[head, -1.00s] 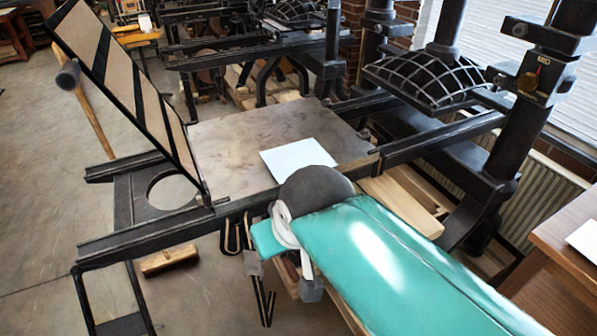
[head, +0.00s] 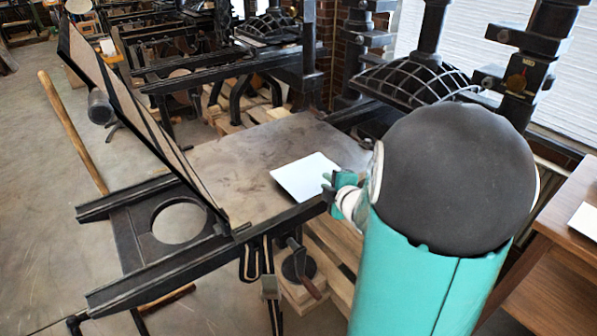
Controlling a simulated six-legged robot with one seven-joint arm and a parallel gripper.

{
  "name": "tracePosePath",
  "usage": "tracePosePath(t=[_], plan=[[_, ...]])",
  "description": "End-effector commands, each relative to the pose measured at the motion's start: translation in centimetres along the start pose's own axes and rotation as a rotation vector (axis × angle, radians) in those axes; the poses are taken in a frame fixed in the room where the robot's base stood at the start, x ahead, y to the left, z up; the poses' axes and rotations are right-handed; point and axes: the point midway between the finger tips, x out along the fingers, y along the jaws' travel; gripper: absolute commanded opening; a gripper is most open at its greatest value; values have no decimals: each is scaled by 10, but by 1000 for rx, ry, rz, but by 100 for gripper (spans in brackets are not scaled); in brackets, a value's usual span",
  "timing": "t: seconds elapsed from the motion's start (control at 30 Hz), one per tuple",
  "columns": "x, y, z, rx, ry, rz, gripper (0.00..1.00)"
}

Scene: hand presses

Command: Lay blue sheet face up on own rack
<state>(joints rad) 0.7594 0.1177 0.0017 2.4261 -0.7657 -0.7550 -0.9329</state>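A white sheet (head: 306,177) lies flat on the bed (head: 235,165) of the near hand press. No blue shows on it, and I see no clearly blue sheet in this view. My gripper (head: 329,184) is at the right edge of the white sheet, small and partly turned away. Whether its fingers are apart, and whether they touch the sheet, I cannot tell. No rack can be made out. My teal arm with its large dark joint hides the area right of the bed.
The hinged frame (head: 140,115) of the press stands raised at left. The ribbed platen (head: 415,80) and its column (head: 515,95) stand behind the bed. A wooden table (head: 565,235) at right holds another pale sheet (head: 586,221). The floor at left is mostly clear.

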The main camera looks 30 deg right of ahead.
Motion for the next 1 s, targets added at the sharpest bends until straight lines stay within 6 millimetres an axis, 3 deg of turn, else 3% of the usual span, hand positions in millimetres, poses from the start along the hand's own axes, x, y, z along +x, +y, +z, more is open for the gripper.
tracePosePath(t=[0.03, 0.1, 0.37, 0.57, 1.0], plan=[[1, -14, 18, -43, 35, 21, 17], [-4, -29, 34, -115, 103, 72, 17], [-35, -63, 66, -239, 267, 260, 17], [-37, -65, 67, -255, 291, 301, 17], [14, -51, 46, -253, 290, 300, 17]])
